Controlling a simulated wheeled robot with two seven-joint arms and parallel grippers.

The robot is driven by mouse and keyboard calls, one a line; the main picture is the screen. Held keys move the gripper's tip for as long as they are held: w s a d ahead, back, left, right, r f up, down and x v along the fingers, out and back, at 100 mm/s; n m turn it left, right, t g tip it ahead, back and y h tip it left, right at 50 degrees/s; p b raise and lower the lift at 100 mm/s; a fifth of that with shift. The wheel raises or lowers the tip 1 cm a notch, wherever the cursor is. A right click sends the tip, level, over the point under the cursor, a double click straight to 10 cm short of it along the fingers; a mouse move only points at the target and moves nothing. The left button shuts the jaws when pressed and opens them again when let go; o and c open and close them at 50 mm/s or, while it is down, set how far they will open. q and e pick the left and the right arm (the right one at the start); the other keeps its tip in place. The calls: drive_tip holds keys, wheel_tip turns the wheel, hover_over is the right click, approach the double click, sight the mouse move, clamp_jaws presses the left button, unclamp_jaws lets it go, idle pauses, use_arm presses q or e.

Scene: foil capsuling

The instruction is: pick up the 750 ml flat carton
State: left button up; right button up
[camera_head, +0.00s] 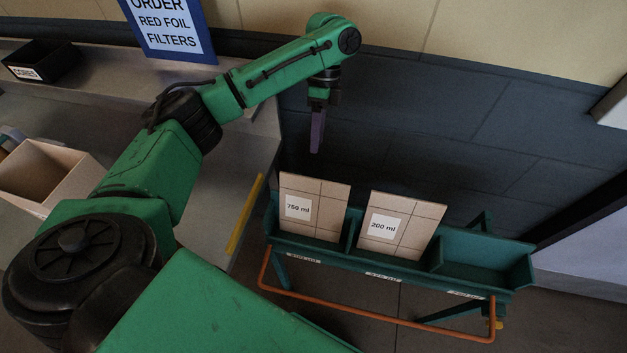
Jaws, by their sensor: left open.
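The 750 ml flat carton (322,213) is a tan folded board with a white label. It stands leaning back in the left compartment of a green rack (400,266). A similar 200 ml flat carton (412,213) stands in the middle compartment. My left gripper (316,148) is open and empty, pointing down, above and behind the 750 ml carton and apart from it. Its fingers overlap in this view. My right gripper is not in view.
The rack's right compartment (485,266) is empty. An orange rail (375,313) runs along its front. On the counter at left are an open tan box (45,172) and a black labelled bin (42,64). A blue-framed order sign (170,28) is behind. A dark wall (450,110) rises behind the rack.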

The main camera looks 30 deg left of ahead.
sight(313, 192)
use_arm(q)
drive_tip(key=p+x, duration=0.1)
drive_tip(key=x, duration=0.8)
drive_tip(key=p+x, duration=0.1)
drive_tip(key=x, duration=0.3)
drive_tip(key=shift+s+d+f+p, duration=0.1)
drive_tip(key=shift+s+d+p, duration=0.25)
drive_tip(key=shift+s, duration=0.1)
drive_tip(key=shift+s+d+f, duration=0.15)
drive_tip(key=shift+s+f, duration=0.15)
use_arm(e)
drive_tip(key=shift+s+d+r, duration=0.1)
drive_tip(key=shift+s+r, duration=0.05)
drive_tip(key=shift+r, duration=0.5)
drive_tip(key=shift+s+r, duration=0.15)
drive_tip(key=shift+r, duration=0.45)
use_arm(q)
drive_tip(key=shift+w, duration=0.1)
clamp_jaws()
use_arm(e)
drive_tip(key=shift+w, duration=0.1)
